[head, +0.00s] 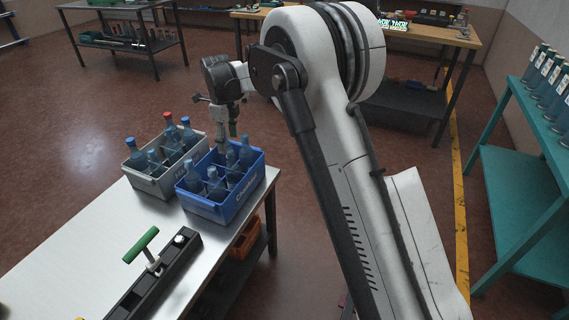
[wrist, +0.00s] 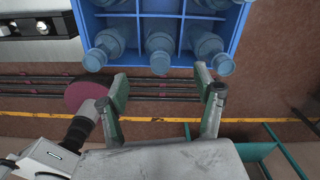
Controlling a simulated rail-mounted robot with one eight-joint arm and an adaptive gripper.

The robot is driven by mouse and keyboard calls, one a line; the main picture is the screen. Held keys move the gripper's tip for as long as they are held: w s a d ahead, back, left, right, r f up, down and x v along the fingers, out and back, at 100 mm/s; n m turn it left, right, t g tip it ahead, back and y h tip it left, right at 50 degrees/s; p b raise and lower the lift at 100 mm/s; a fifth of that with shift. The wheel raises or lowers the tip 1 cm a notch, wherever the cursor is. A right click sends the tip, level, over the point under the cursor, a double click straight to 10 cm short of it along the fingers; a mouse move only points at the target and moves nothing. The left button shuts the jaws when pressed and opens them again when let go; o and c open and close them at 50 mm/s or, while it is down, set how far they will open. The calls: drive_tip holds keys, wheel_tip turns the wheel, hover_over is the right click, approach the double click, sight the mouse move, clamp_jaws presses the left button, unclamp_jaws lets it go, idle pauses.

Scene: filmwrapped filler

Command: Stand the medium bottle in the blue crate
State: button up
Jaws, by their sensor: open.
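The blue crate (head: 232,206) stands on the steel table with divided cells. It holds several blue-tinted bottles, among them one at its left (head: 193,180) and one at its right (head: 246,156). In the wrist view the crate (wrist: 240,20) fills the top, with a row of three bottles, the middle one (wrist: 159,48) in line with the gap between my fingers. My gripper (head: 228,143) is over the crate's far side. In the wrist view my gripper (wrist: 163,88) is open, with nothing clearly between its fingers. I cannot tell which bottle is the medium one.
A grey crate (head: 157,186) with several bottles, some with red or blue caps, stands left of the blue crate. A black fixture (head: 150,290) with a green T-handle (head: 141,245) lies nearer. The table's left part (head: 75,245) is clear. A teal rack (head: 520,180) stands far right.

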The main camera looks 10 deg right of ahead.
drive_tip(key=s+d+r+n+t, duration=0.2)
drive_tip(key=s+d+r+n, duration=0.3)
drive_tip(key=s+d+r, duration=0.3)
drive_tip(key=s+d+r+n+t, duration=0.1)
drive_tip(key=s+d+r+n, duration=0.5)
drive_tip(key=s+r, duration=0.35)
drive_tip(key=s+d+f+n+t, duration=0.1)
drive_tip(key=s+d+n, duration=0.2)
drive_tip(key=s, duration=0.5)
drive_tip(key=s+d+f+n+t, duration=0.1)
drive_tip(key=s+d+f+n, duration=0.1)
drive_tip(key=s+n, duration=0.3)
drive_tip(key=s+d+f+n+t, duration=0.1)
drive_tip(key=s+d+n+t, duration=0.1)
drive_tip(key=s, duration=1)
drive_tip(key=shift+d+f+n, duration=0.2)
drive_tip(key=shift+d+n, duration=0.7)
